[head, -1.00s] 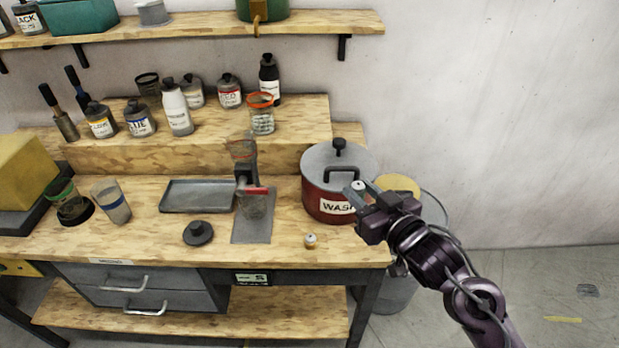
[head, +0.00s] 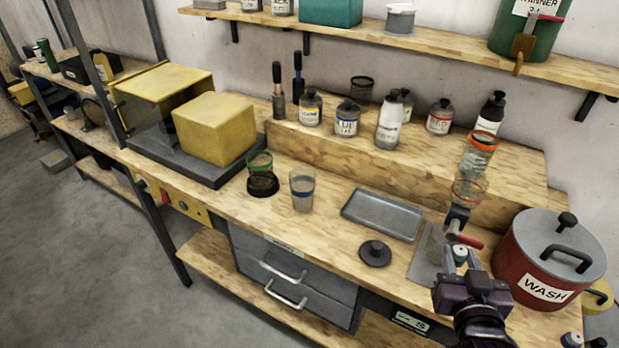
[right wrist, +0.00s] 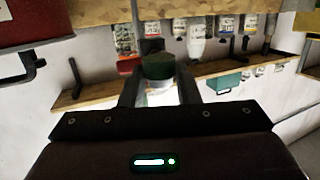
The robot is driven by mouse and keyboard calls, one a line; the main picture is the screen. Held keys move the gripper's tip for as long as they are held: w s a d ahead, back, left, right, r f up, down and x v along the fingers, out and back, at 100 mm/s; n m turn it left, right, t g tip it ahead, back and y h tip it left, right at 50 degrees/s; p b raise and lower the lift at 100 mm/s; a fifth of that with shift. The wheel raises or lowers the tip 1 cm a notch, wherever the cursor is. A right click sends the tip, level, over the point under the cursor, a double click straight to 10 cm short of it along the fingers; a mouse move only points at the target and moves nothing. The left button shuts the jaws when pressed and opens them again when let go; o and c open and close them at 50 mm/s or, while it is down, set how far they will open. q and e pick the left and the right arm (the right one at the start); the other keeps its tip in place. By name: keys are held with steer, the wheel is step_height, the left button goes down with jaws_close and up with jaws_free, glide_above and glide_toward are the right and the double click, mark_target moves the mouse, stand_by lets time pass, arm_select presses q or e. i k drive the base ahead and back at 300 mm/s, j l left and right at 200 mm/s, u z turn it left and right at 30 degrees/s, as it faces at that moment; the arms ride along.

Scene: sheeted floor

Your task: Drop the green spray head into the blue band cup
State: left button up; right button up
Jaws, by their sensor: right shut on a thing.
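My right gripper (head: 461,260) is shut on a small spray head (head: 460,253) with a pale top, held above the bench just left of the red pot. In the right wrist view the spray head (right wrist: 158,68) shows a dark green cap and a pale part between the two fingers. The blue band cup (head: 302,190) is clear and stands upright on the bench at the middle left, well left of my right gripper. My left gripper is not in view.
A green band cup (head: 261,178) stands left of the blue band cup. The red WASH pot (head: 545,262) is at right.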

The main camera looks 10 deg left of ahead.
mark_target(304, 206)
steer(key=i+j+u, duration=0.1)
steer(key=j, duration=0.25)
steer(key=i+j+u, duration=0.1)
steer(key=i+j, duration=0.15)
steer(key=j, duration=0.15)
steer(key=i+j+z, duration=0.1)
steer(key=j+z, duration=0.2)
steer(key=i+j+z, duration=0.1)
steer(key=j+z, duration=0.15)
steer(key=i+j+z, duration=0.1)
steer(key=j+z, duration=0.2)
